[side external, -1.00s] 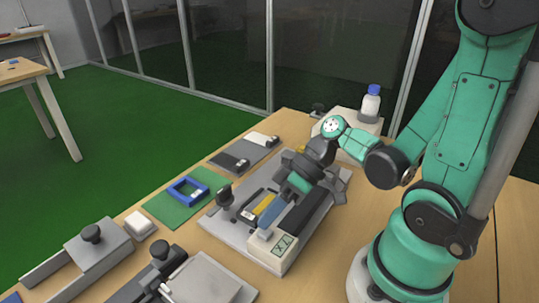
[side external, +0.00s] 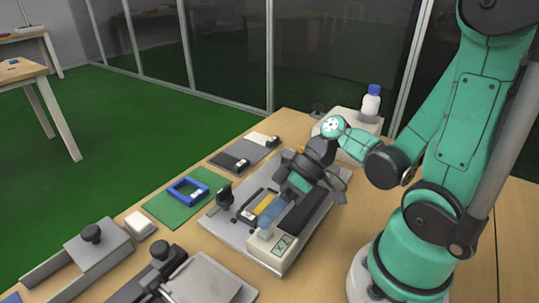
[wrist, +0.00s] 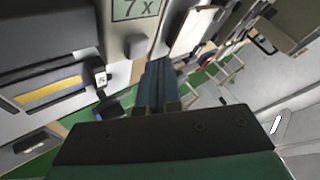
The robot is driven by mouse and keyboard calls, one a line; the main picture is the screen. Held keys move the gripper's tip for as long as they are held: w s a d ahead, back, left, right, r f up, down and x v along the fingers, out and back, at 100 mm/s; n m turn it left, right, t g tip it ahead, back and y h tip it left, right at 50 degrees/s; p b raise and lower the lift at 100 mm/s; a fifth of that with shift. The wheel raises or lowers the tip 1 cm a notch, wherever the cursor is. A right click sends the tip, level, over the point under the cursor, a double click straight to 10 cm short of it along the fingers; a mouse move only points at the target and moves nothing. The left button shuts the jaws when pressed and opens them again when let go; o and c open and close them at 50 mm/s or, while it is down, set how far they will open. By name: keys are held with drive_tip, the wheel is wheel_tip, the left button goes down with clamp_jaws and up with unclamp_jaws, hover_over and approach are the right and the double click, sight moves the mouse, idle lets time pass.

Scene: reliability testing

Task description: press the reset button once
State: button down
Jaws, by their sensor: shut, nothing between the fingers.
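The tester (side external: 293,252), a pale unit with a small display (side external: 283,245), stands on a grey base plate on the wooden table. In the wrist view the display (wrist: 135,8) reads "7x". A small round grey button (wrist: 135,46) sits just below it there; I cannot read a label naming it as reset. My gripper (side external: 266,228) is shut and empty, its blue-grey fingers pointing down over the tester beside the display. The fingers also show in the wrist view (wrist: 158,72), close to the button and to one side of it. I cannot tell whether they touch the tester.
A black block (side external: 300,212) and a yellow strip (side external: 265,205) lie close to my gripper. A dark knob (side external: 225,195) stands at the plate's left edge. A green mat (side external: 165,212) with a blue frame (side external: 188,190) lies to the left. A blue-capped bottle (side external: 371,103) stands behind.

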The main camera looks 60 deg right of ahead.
sight(270, 230)
drive_tip(key=shift+r, duration=2.5)
drive_tip(key=h, duration=0.1)
drive_tip(key=w+d+m+h, duration=0.1)
drive_tip(key=f+m+h, duration=0.1)
drive_tip(key=shift+w+d+f+h, duration=0.1)
drive_tip(key=shift+w+d+h, duration=0.15)
drive_tip(key=shift+h, duration=0.15)
drive_tip(key=w+d+r+m+t+h, duration=0.1)
drive_tip(key=h, duration=0.1)
drive_tip(key=w+d+r+m+t+h, duration=0.1)
drive_tip(key=w+r+t+h, duration=0.1)
drive_tip(key=shift+w+d+h, duration=0.15)
drive_tip(key=shift+w+h, duration=0.05)
drive_tip(key=shift+h, duration=0.1)
